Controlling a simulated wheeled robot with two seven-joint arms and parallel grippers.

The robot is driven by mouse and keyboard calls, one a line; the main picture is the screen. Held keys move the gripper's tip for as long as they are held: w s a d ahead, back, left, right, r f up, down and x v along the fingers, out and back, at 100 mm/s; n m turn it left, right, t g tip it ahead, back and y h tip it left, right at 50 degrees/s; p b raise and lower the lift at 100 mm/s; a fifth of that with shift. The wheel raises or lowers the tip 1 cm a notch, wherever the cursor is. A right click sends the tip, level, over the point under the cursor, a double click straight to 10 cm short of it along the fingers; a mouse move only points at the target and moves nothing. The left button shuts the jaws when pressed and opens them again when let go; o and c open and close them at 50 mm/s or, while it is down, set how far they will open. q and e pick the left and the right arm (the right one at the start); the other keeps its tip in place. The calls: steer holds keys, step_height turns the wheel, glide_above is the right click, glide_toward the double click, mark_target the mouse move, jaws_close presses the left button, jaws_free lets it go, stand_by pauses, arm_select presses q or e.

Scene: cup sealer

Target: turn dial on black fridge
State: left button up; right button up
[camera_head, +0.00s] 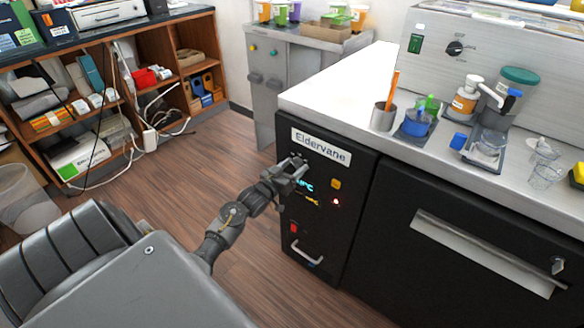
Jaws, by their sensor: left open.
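The black fridge (330,228) stands under the white counter in the middle of the view, with an "Eldervane" label (320,145) at its top. Its front shows a small cyan display (306,185), an orange button (336,183), a red light and a handle (306,254) low down. My left gripper (297,170) is open at the upper left of this front, just below the label. Its fingers are close to the panel; I cannot tell whether they touch. The dial is not clearly visible; the gripper covers part of the panel. My right gripper is not in view.
A wider black cabinet with a long handle (485,252) adjoins the fridge on the right. A wooden shelf (165,50) stands back left. Wooden floor (165,185) is clear between.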

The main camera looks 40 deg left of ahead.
arm_select(q)
steer(key=c, duration=0.9)
steer(key=shift+a, duration=0.15)
steer(key=shift+c, duration=0.5)
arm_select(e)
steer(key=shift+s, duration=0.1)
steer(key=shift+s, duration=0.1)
